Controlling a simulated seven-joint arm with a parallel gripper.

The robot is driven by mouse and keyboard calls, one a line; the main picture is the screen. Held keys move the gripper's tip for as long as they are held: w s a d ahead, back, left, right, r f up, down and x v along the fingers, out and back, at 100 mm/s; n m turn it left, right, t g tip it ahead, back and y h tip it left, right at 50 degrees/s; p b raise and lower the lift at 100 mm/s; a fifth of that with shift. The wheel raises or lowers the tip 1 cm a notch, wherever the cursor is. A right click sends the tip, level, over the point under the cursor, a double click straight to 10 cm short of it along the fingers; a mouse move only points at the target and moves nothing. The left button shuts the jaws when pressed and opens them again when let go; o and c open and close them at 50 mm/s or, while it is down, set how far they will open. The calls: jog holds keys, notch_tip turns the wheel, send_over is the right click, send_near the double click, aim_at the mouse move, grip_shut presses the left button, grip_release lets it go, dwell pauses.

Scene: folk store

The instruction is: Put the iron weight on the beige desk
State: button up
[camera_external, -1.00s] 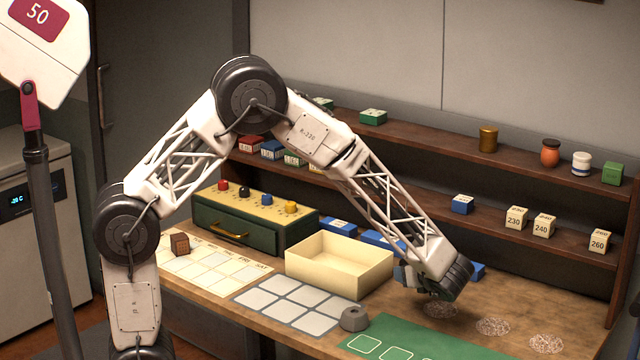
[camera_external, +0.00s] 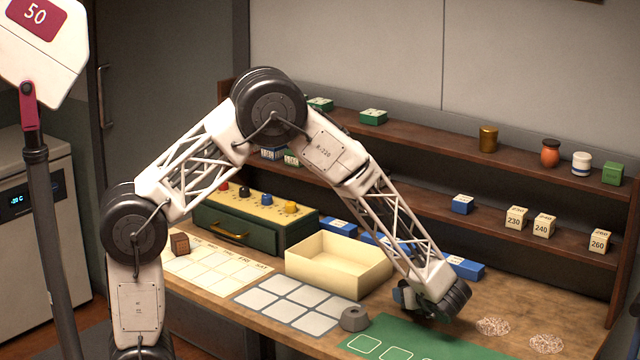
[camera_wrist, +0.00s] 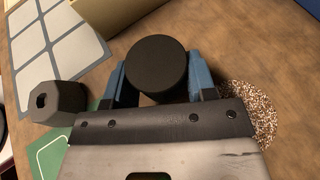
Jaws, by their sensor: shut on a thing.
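My gripper (camera_external: 412,302) is low over the brown-beige wooden desk (camera_external: 500,290), near the green mat. In the wrist view its blue fingers (camera_wrist: 157,76) are shut on a black cylinder (camera_wrist: 156,62), whose round flat end faces the camera. A grey hexagonal weight with a hole (camera_external: 354,319) stands on the desk to the left of my gripper. It also shows in the wrist view (camera_wrist: 58,101), apart from the fingers. I cannot tell by looks alone which of the two is the iron weight. The cylinder's lower part and any contact with the desk are hidden.
A cream open box (camera_external: 340,262) stands behind and left of the gripper. A grey grid mat (camera_external: 298,302) and green mat (camera_external: 405,338) lie in front. Speckled round patches (camera_external: 493,326) lie to the right. The shelf (camera_external: 480,190) holds blocks and jars behind.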

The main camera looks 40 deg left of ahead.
jog(key=shift+f, duration=1.05)
jog(key=shift+f, duration=0.1)
jog(key=o, duration=1.4)
jog(key=shift+f, duration=0.1)
jog(key=shift+c, duration=0.2)
jog(key=shift+r+v, duration=0.2)
jog(key=shift+v, duration=5.85)
